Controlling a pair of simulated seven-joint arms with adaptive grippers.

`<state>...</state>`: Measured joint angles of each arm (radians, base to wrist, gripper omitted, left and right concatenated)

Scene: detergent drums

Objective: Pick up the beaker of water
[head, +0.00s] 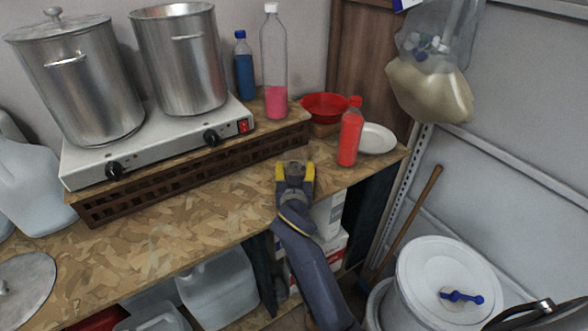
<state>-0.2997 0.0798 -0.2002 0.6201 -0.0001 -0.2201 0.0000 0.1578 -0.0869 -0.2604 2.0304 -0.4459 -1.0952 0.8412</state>
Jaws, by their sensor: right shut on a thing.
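My right gripper (295,170) is over the front part of the chipboard worktop, left of the red bottle. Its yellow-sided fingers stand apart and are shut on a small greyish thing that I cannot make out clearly. I do not see a beaker of water plainly anywhere, and the gripper may hide it. My left gripper is not in view.
A red bottle (350,132), a white plate (377,139) and a red bowl (325,106) stand right of the gripper. Behind are a pink-filled bottle (275,70), a blue bottle (243,65) and two steel pots on a hotplate (160,143).

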